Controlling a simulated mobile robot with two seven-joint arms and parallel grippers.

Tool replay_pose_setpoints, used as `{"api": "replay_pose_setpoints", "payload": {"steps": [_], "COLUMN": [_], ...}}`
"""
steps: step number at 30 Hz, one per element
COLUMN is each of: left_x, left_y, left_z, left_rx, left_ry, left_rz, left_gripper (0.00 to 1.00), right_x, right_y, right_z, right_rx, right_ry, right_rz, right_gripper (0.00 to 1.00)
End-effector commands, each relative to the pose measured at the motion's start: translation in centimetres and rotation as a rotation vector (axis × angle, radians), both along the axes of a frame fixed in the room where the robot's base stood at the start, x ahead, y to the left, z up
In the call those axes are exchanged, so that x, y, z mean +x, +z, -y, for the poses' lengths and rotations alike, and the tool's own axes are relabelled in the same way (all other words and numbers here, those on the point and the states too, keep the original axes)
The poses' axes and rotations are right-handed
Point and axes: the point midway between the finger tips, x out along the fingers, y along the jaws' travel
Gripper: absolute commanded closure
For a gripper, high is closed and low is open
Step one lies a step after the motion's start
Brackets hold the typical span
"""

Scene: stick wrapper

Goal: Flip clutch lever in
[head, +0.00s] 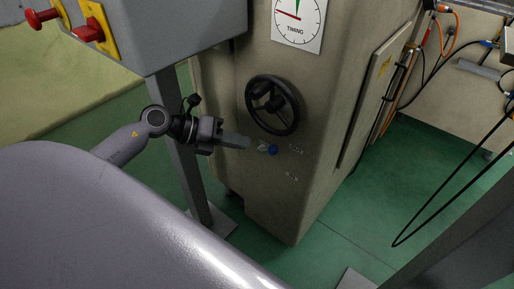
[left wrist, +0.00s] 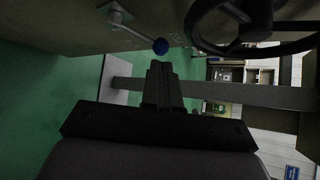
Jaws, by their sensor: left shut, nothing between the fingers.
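The clutch lever (head: 267,149) is a short metal lever with a blue ball knob, on the beige machine face below the black handwheel. In the left wrist view the blue knob (left wrist: 161,46) is just beyond the fingertips, and the metal rod runs up-left to its pivot (left wrist: 116,15). My left gripper (head: 247,143) is shut and empty, its fingers pointing at the lever from the left. It also shows in the left wrist view (left wrist: 161,66), with a small gap seeming to lie between fingertips and knob. My right gripper is in neither view.
The black handwheel (head: 272,105) sticks out just above the lever. A grey box with red knobs (head: 90,31) hangs at upper left on a grey post (head: 190,150) near my left arm. A timing dial (head: 298,20) is above. Green floor lies around the machine.

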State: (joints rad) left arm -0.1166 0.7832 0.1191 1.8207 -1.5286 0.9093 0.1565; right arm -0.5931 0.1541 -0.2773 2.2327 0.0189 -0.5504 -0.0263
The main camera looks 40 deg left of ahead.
Motion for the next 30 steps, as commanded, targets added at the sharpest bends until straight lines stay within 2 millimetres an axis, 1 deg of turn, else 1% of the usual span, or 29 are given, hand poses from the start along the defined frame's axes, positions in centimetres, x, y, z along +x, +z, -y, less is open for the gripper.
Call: {"api": "replay_pose_setpoints", "payload": {"steps": [1,6,12,26,30], "left_x": [0.6,2.1,3.1,3.2,3.2], "left_y": [-0.4,-1.5,-2.2,-2.3,-2.1], "left_z": [0.6,2.1,3.1,3.3,3.3], "left_rx": [-0.003,-0.003,0.0,0.001,0.018], "left_ry": [-0.001,-0.001,-0.001,-0.001,-0.002], "left_rz": [0.003,0.003,0.001,0.0,0.0], "left_gripper": [1.0,1.0,1.0,1.0,1.0], "right_x": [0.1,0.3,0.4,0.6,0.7], "right_y": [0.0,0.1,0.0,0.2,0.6], "right_z": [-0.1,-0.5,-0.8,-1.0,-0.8], "right_rx": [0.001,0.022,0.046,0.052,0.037], "right_ry": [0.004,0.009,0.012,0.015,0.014], "right_rz": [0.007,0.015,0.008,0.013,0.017], "right_gripper": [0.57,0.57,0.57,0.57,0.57]}}
